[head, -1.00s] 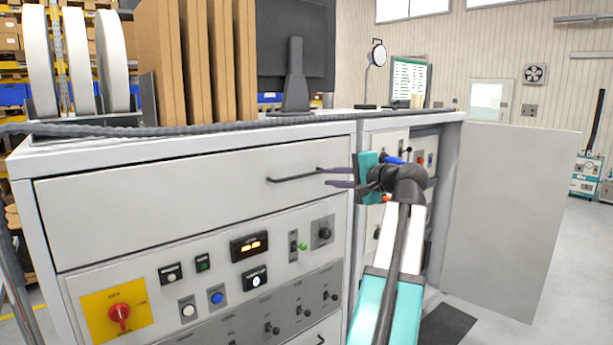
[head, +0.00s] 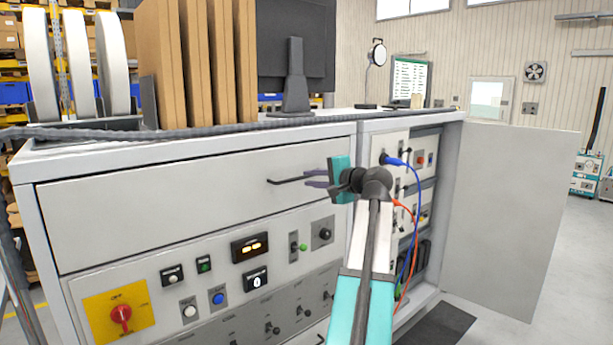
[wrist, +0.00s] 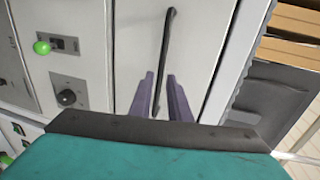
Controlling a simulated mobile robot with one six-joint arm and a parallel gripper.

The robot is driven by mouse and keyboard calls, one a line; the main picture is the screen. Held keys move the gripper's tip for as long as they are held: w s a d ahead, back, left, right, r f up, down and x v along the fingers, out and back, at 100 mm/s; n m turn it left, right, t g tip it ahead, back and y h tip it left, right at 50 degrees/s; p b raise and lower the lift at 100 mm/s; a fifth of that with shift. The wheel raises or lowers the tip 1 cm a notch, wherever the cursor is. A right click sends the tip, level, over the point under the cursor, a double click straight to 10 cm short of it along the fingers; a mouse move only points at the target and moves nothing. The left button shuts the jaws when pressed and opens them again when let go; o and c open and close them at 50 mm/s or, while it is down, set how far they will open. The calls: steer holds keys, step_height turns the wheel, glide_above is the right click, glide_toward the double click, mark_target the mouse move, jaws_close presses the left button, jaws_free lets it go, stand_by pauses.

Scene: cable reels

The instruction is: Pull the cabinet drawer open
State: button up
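The wide grey cabinet drawer (head: 150,205) is shut, its front flush with the cabinet (head: 350,220). Its dark bar handle (head: 290,181) sits toward the right of the drawer front. My gripper (head: 310,179) is at the right end of this handle, coming from the right. In the wrist view the two purple fingers (wrist: 163,82) are apart, with the handle (wrist: 167,45) running lengthwise between them. A gap shows on each side of the bar, so the gripper is open. How deep the bar sits between the fingers I cannot tell.
Below the drawer is a panel with switches and a red knob (head: 121,314). A cabinet door (head: 510,215) stands open at right, beside a bay with blue and red cables (head: 415,205). Reels (head: 75,60), brown boards (head: 200,65) and a monitor (head: 295,60) stand on top.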

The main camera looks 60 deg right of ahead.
mark_target(303, 178)
steer(key=shift+p+x, duration=0.35)
steer(key=shift+x, duration=1.95)
jaws_close()
